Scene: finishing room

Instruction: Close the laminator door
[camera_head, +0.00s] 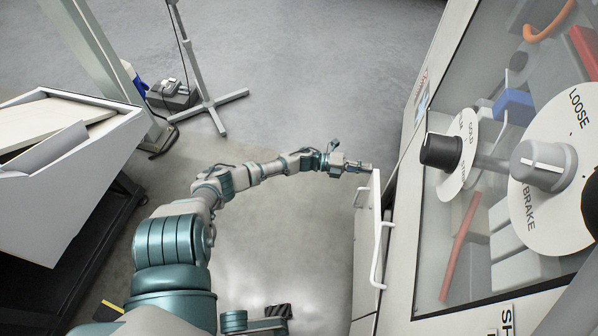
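The laminator (405,190) is a large white machine on the right with a clear front window. Its door (364,262) is a white panel seen nearly edge-on, standing out from the machine's left side, so it is open. A white bar handle (379,255) runs along its right side. My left gripper (366,168) is at the door's far upper end, pointing right towards the machine. It seems to touch or nearly touch the door's edge; I cannot tell which. Its fingers are too small to show whether they are open. My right gripper is not in view.
Two dials, a grey one (544,166) and a black one (441,151), stick out from the machine's front. A white bin (70,190) on a dark cart stands at left. A stand with splayed feet (211,108) is behind. Grey floor between is clear.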

